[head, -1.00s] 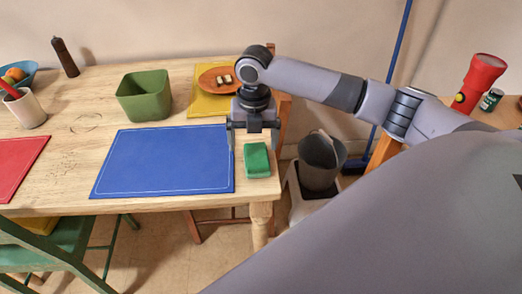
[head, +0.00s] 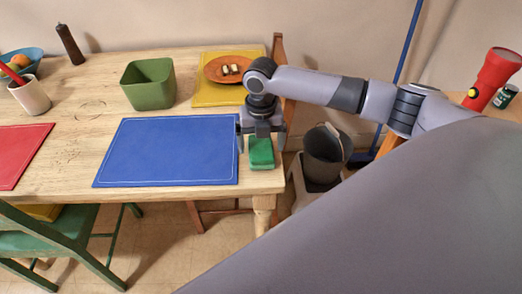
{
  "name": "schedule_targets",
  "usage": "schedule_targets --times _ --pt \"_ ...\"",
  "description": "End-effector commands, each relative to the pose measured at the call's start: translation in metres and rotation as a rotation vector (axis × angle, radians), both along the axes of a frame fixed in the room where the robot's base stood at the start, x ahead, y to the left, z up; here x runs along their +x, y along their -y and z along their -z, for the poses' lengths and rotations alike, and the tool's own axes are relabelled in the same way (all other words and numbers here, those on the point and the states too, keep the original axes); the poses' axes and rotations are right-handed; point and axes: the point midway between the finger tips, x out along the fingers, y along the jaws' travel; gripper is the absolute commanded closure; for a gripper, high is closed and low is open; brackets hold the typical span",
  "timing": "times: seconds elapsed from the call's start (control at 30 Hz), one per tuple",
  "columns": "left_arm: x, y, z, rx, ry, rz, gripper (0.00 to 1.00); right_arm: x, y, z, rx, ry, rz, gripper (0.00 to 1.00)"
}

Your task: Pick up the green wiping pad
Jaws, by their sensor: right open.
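The green wiping pad (head: 261,154) lies on the wooden table near its right front corner, just right of the blue placemat. My right gripper (head: 261,144) points down over the pad's far end. Its jaws are open, with one finger to the left of the pad and one to the right. The far end of the pad is partly hidden by the gripper. I cannot tell how high the fingertips are above the table. My left gripper is not in view.
The blue placemat (head: 167,152) lies beside the pad. A green bin (head: 148,86) and an orange plate (head: 228,70) on a yellow placemat (head: 208,96) stand farther back. A dark bucket (head: 323,156) stands right of the table. A green chair (head: 50,240) is at the front left.

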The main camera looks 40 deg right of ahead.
Motion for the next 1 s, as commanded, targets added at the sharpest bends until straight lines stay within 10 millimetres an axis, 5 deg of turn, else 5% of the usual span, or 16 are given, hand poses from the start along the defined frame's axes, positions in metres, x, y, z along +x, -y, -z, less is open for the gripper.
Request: schedule_targets --times 0.07,0.27,0.67,1.0 --pt "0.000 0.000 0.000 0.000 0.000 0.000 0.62 0.000 0.000 0.000 0.000 0.000 0.000 0.06" --pt "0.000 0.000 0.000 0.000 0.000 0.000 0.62 0.000 0.000 0.000 0.000 0.000 0.000 0.68" --pt "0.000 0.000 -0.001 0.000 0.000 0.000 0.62 0.000 0.000 -0.007 0.000 0.001 0.000 0.68" --pt "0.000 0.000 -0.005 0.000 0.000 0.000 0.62 0.001 0.000 -0.060 0.001 0.004 0.000 0.68"
